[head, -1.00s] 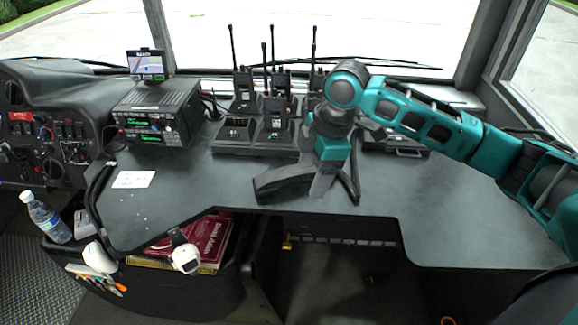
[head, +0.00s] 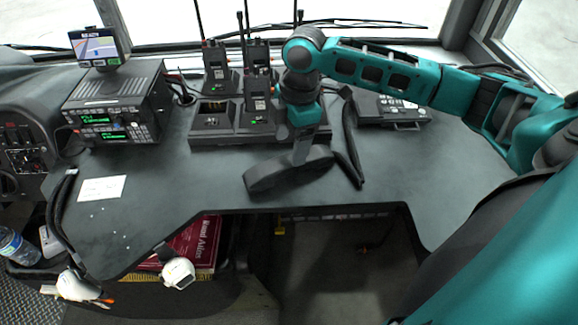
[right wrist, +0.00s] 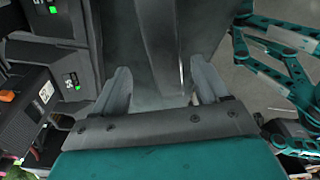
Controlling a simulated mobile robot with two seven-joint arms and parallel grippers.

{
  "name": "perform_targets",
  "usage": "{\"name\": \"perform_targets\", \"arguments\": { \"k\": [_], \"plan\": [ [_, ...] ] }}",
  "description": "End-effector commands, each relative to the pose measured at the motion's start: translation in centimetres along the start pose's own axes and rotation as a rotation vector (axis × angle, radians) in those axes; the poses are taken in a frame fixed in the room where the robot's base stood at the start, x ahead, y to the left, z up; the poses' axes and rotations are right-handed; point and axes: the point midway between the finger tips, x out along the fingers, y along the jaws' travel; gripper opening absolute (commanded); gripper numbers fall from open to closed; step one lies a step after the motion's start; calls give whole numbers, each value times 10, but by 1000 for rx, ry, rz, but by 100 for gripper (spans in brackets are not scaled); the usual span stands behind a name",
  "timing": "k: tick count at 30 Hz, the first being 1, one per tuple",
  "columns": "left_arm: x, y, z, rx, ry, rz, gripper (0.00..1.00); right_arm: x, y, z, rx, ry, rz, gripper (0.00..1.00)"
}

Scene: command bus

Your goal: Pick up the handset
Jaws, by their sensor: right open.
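A long dark handset (head: 272,175) lies on the grey desk in front of the radio charger, slanting down to the left. In the right wrist view its dark body (right wrist: 160,45) runs up between the two grey fingers. My right gripper (head: 303,148) comes down over it from above, with a grey finger in front of its middle. In the right wrist view the gripper (right wrist: 162,80) is open, one finger on each side of the handset. I cannot tell whether they touch it. My left gripper is not in view.
A charger (head: 215,135) with several antenna radios stands behind the gripper. A black cord (head: 351,145) lies right of the handset. A radio console (head: 120,105) with a small screen (head: 97,47) is at the left. The desk (head: 400,170) is bare at the right.

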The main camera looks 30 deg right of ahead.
Motion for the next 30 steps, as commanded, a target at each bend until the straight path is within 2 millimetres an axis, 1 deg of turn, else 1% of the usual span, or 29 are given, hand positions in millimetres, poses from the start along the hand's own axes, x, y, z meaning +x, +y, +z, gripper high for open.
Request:
{"name": "perform_targets", "arguments": {
  "k": [2, 7, 9, 12, 20, 30],
  "plan": [
    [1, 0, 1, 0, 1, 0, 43, 7, -2, 0, 0, 0, -2, 74],
    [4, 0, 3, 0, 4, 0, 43, 33, -8, 1, 0, 0, -3, 74],
    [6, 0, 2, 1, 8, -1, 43, 42, -8, 1, 0, 0, -1, 74],
    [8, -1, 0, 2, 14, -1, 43, 51, -8, 1, -1, 0, -1, 74],
    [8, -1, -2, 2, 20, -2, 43, 53, -8, 1, -1, 0, 1, 74],
    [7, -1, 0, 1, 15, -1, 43, 52, -8, 1, 0, 0, 1, 43]
  ]
}}
